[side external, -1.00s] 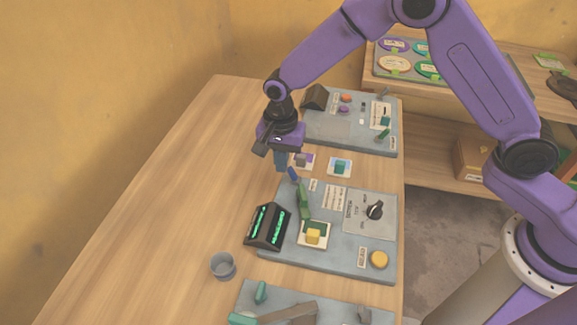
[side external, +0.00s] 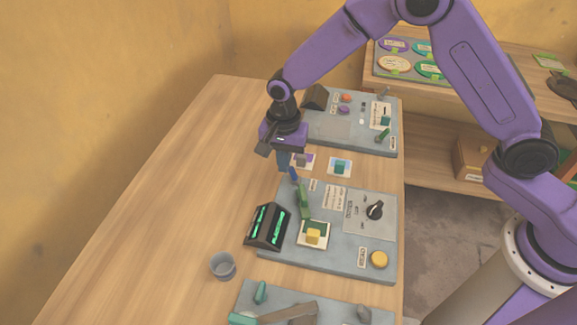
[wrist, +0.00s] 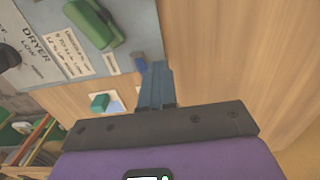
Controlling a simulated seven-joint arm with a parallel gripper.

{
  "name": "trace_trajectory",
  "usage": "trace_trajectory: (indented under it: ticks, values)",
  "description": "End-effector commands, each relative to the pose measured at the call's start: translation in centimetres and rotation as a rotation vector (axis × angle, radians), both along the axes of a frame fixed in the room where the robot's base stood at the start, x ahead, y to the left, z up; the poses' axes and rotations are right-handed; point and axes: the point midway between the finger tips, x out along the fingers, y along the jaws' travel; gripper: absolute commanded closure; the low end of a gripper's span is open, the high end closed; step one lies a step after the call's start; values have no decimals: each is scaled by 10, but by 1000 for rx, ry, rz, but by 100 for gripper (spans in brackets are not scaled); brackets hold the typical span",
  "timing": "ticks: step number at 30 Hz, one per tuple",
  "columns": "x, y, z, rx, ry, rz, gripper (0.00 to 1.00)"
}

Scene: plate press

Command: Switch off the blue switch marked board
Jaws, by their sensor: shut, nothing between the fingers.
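The blue switch (side external: 293,174) stands at the far left corner of the grey dryer panel (side external: 335,262). It also shows in the wrist view (wrist: 141,64), beside a small label (wrist: 111,63) too small to read. My gripper (side external: 284,168) is shut and empty, its fingers pointing down just left of the blue switch. In the wrist view the closed fingertips (wrist: 154,68) are right beside the switch; I cannot tell whether they touch it. The fingers partly hide the switch, and its on or off position is not clear.
A green handle (side external: 303,200), a black box with green-lit displays (side external: 266,227), a black dial (side external: 375,210) and a yellow button (side external: 379,259) are on the same panel. Picture tiles with a teal block (side external: 340,167) lie behind it. The table's left side is clear except a cup (side external: 222,266).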

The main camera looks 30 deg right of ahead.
Motion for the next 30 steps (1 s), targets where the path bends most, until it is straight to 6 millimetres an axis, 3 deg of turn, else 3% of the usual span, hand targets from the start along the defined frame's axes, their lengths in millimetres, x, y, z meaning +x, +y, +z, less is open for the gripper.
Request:
trace_trajectory:
  ticks: [30]
  values:
    - [-15, -15, 3, -1, 1, 0, 100]
